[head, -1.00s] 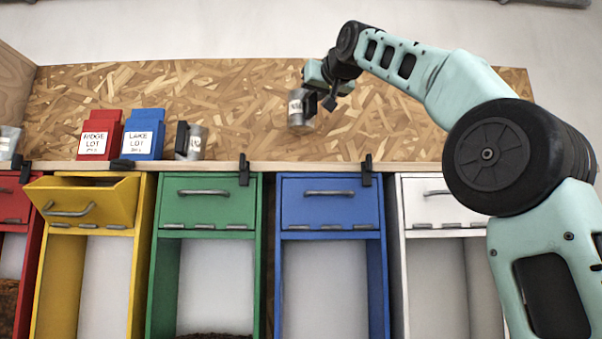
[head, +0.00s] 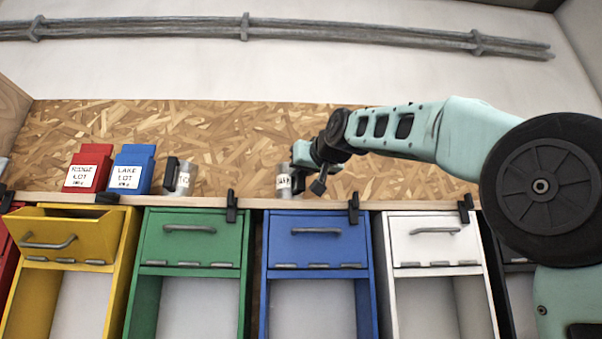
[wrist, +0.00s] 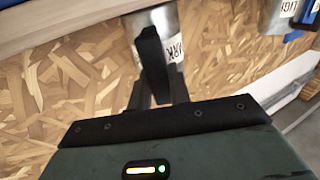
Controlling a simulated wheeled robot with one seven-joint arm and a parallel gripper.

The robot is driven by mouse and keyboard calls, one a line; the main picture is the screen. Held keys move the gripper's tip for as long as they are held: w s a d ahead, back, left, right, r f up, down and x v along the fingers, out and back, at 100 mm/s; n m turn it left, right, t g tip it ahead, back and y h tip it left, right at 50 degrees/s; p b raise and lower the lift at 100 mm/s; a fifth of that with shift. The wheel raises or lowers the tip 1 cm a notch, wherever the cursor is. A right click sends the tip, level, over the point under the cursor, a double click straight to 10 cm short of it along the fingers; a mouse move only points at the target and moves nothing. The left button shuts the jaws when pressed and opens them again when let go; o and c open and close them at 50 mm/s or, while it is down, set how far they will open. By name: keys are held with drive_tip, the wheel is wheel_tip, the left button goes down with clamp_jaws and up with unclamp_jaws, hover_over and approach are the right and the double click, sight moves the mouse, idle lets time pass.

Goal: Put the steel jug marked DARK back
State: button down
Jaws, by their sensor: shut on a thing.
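The steel jug marked DARK (head: 284,181) is upright above the shelf's front strip, behind the blue bin. My gripper (head: 301,178) comes from the right and is shut on it. In the wrist view the jug (wrist: 172,22) shows with the letters ARK, partly covered by a dark finger. The jug's base is very close to the shelf (head: 270,203); I cannot tell whether it touches.
Another steel jug (head: 183,181) stands left on the shelf; its label starts LIGH in the wrist view (wrist: 287,10). Red (head: 89,168) and blue (head: 132,169) lot packs stand further left. Black clips (head: 232,206) rise at the shelf edge. The yellow bin's drawer (head: 62,235) is tilted open.

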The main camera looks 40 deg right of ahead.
drive_tip(key=c, duration=1.3)
unclamp_jaws()
drive_tip(key=s+a+b, duration=0.2)
drive_tip(key=s+b, duration=0.3)
drive_tip(key=s, duration=0.6)
drive_tip(key=shift+s+a+b, duration=0.2)
drive_tip(key=shift+s+b, duration=0.1)
drive_tip(key=shift+s, duration=0.1)
drive_tip(key=shift+f, duration=0.1)
